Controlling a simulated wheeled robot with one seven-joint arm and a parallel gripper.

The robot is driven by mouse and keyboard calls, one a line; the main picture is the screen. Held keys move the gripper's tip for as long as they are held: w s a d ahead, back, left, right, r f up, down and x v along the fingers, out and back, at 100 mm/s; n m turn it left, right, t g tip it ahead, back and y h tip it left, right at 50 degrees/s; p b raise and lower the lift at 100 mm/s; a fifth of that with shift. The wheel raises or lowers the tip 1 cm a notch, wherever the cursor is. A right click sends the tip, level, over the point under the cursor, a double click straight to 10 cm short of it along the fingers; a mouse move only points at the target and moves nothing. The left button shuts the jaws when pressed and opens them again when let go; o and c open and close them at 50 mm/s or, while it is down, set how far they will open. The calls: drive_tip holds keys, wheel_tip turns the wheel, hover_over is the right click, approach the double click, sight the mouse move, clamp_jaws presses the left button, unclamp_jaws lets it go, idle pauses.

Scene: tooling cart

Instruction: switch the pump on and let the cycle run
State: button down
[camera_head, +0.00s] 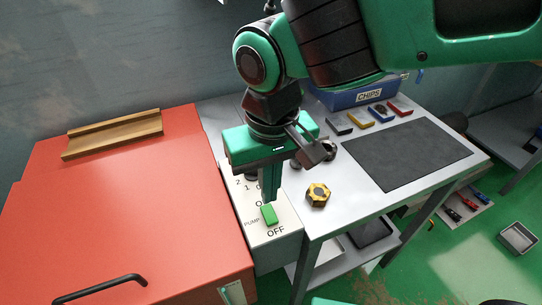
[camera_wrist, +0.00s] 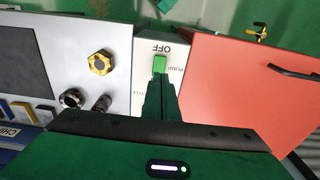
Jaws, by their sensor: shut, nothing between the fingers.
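The pump switch (camera_head: 268,215) is a green rocker on a pale control panel (camera_head: 275,240), with PUMP beside it and OFF printed below. It also shows in the wrist view as a green block (camera_wrist: 159,64) near the OFF lettering. My gripper (camera_head: 271,196) points down over the panel, fingers together and empty. Its tips are at or just above the ON side of the switch; I cannot tell whether they touch it. In the wrist view the closed fingers (camera_wrist: 160,85) end beside the switch. The ON lettering and the dial above it are partly hidden by my gripper.
A red cabinet lid (camera_head: 130,210) with a wooden rail (camera_head: 112,134) and a black handle lies left. On the grey cart top are a brass hex part (camera_head: 318,194), a dark mat (camera_head: 408,154), several coloured blocks and a blue CHIPS bin (camera_head: 350,95).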

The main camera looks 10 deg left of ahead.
wheel_tip(320, 180, up, 8)
hover_over(268, 208)
drive_tip(key=s, duration=0.2)
drive_tip(key=shift+d+r, duration=0.1)
drive_tip(key=shift+d, duration=0.35)
drive_tip(key=shift+s+d+t+y, duration=0.25)
drive_tip(key=shift+d+t+y, duration=0.05)
drive_tip(key=shift+d+t, duration=0.2)
drive_tip(key=f, duration=0.4)
drive_tip(key=w+a+f, duration=0.1)
drive_tip(key=f, duration=0.4)
drive_tip(key=w+f, duration=0.1)
drive_tip(key=f, duration=0.3)
drive_tip(key=shift+a+f, duration=0.25)
drive_tip(key=shift+f, duration=0.15)
